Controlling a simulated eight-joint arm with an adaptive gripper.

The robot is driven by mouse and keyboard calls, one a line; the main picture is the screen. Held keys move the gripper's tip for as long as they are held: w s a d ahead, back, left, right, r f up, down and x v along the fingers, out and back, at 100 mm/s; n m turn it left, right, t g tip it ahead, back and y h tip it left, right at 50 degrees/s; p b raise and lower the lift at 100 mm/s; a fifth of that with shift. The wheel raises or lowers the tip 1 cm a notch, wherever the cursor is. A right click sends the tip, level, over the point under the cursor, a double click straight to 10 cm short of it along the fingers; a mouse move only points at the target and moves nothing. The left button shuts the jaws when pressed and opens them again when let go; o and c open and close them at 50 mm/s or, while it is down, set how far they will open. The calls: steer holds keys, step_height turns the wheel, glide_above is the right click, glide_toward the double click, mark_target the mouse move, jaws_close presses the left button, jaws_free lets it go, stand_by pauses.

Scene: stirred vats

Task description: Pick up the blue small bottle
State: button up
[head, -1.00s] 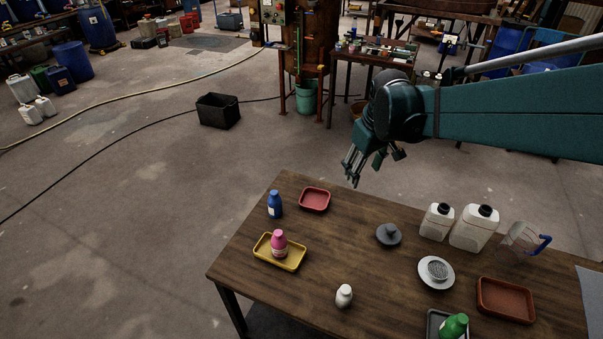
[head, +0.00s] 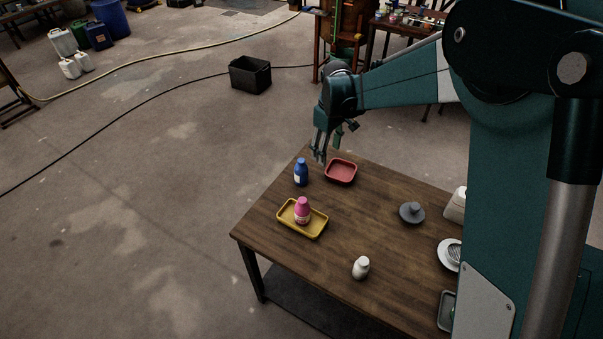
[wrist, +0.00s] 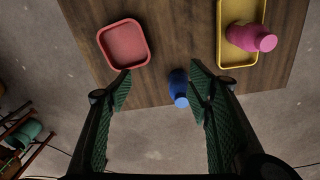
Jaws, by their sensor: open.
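The blue small bottle (head: 301,173) stands upright on the wooden table near its far left corner, with a pale label on its side. In the wrist view the blue bottle (wrist: 179,88) shows between the open fingers, closer to the right one. My gripper (head: 319,158) is open and empty, above the far edge of the table, just right of and beyond the bottle in the head view. In the wrist view my gripper's fingers (wrist: 160,85) point toward the table edge. I see no contact with the bottle.
A red tray (head: 341,171) lies right of the bottle. A yellow tray (head: 287,222) holding a pink bottle (head: 302,209) is nearer. My arm hides the table's right side.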

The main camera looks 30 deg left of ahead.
mark_target(301, 160)
steer(key=a+f, duration=0.3)
steer(key=s+a+f+n, duration=0.1)
steer(key=a+f, duration=0.1)
steer(key=a, duration=0.1)
steer(key=s+a+f+n, duration=0.1)
steer(key=a+f, duration=0.2)
steer(key=shift+s+a+f+g+h, duration=0.2)
steer(key=shift+f+g+h, duration=0.1)
steer(key=shift+f, duration=1.3)
steer(key=shift+f+b, duration=0.3)
steer(key=shift+f, duration=2.3)
steer(key=c, duration=1.1)
